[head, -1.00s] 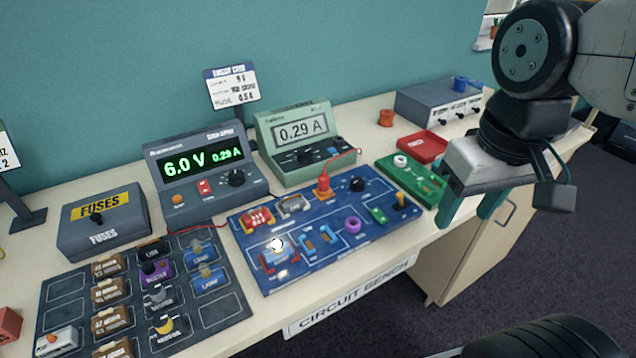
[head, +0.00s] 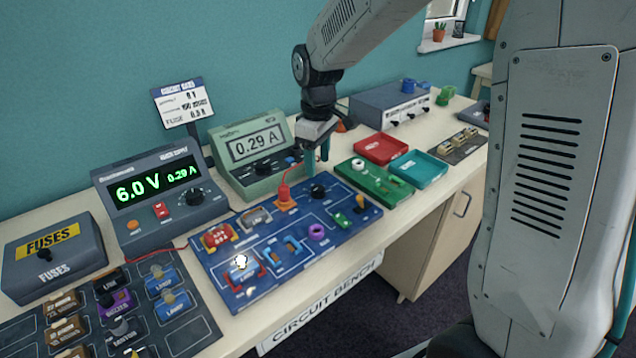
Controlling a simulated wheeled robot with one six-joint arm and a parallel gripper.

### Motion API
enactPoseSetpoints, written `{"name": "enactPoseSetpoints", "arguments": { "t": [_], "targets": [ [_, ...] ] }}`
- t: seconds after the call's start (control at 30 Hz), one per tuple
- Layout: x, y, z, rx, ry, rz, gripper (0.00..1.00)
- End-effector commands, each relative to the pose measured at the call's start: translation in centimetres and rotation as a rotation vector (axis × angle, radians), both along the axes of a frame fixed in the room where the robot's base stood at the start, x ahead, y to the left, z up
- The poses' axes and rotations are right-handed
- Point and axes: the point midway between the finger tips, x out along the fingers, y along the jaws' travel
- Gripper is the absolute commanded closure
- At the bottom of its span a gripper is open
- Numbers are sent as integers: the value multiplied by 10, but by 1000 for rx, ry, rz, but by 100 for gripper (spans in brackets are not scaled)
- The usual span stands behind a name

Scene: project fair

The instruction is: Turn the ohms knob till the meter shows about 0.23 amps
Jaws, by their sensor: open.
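The green meter (head: 265,172) stands at the back of the bench and reads 0.29 A. On the blue circuit board (head: 275,259) in front of it, a round black knob (head: 318,191) sits near the back right corner; its label is too small to read, but it appears to be the ohms knob. My gripper (head: 316,162) points down with its teal fingers apart and empty, just above the black knob in the picture. I cannot tell the exact height gap or whether a finger touches it.
The power supply (head: 150,223), left of the meter, shows 6.0 V and 0.29 A. An orange plug with a red lead (head: 285,196) stands close left of the knob. Green, red and teal trays (head: 420,170) lie to the right. A lit lamp (head: 241,262) is on the board.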

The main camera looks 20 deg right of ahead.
Motion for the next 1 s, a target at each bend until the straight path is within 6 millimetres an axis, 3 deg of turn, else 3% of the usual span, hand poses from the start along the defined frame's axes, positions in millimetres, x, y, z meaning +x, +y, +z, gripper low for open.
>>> {"name": "enactPoseSetpoints", "arguments": {
  "t": [0.4, 0.8, 0.97, 1.0],
  "targets": [
    [-1, 0, -62, 0, 5, -2, 48],
    [-1, 0, -72, 0, 1, -2, 48],
    [-1, 0, -72, 0, 1, -2, 90],
    [-1, 0, -72, 0, 1, -2, 93]
  ]
}}
